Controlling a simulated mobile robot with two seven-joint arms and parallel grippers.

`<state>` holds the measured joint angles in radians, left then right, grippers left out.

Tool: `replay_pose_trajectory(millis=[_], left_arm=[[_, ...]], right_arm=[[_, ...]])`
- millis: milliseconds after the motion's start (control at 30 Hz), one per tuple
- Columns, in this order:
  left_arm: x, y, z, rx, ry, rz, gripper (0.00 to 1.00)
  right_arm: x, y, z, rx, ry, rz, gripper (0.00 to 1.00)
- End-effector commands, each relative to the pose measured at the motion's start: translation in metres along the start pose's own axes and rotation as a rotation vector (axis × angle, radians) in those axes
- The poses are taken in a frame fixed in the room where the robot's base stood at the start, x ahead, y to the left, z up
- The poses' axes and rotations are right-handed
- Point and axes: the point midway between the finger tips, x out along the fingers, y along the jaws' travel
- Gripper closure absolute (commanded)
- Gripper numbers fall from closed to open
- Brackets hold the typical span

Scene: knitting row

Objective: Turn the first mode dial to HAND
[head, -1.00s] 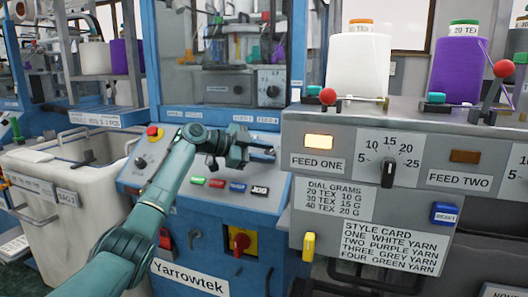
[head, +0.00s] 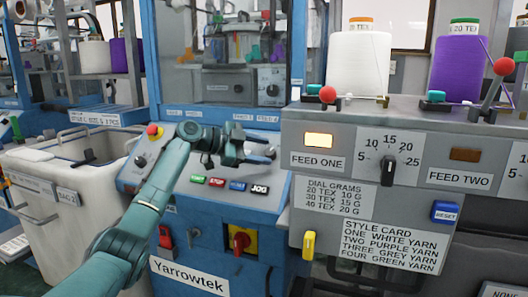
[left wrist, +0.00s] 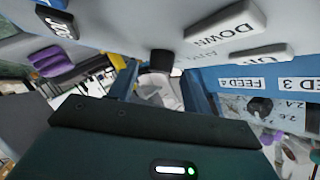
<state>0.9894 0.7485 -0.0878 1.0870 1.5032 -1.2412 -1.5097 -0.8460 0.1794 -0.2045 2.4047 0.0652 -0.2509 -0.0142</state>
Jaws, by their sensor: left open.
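My left gripper (head: 270,153) is open, with its fingers over the right part of the blue machine's sloped control panel (head: 215,198). In the left wrist view a small black knob (left wrist: 161,60) shows between the two fingers (left wrist: 160,88). I cannot tell whether they touch it, and no HAND marking is readable on it. Another black dial (head: 140,161) sits at the panel's left end, below a red stop button (head: 153,130). My right gripper is not in view.
Close to the fingers are white DOWN (left wrist: 222,22) and UP (left wrist: 262,55) keys, and a JOG button (head: 260,189). A grey feed unit (head: 330,135) with a dial (head: 387,172) juts out at right. A red-yellow switch (head: 241,240) is below. A white bin (head: 95,205) stands left.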

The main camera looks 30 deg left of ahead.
Motion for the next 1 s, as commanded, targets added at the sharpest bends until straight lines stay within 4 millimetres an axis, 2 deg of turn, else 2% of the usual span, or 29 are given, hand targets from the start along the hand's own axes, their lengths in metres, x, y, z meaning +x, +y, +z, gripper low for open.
replay_pose_trajectory(millis=[300, 500, 700, 1000], left_arm=[[-0.071, 0.0, 0.001, 0.003, -0.005, -0.002, 0.51], [-0.104, 0.0, 0.001, 0.002, -0.004, -0.001, 0.51], [-0.118, 0.0, -0.001, 0.002, -0.001, 0.0, 0.51], [-0.119, 0.0, -0.001, 0.002, -0.001, 0.0, 0.51]], right_arm=[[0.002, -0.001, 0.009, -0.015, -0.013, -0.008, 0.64], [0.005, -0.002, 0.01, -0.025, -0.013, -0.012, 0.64], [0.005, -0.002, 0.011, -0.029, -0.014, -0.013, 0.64], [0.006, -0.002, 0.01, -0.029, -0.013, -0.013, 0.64]])
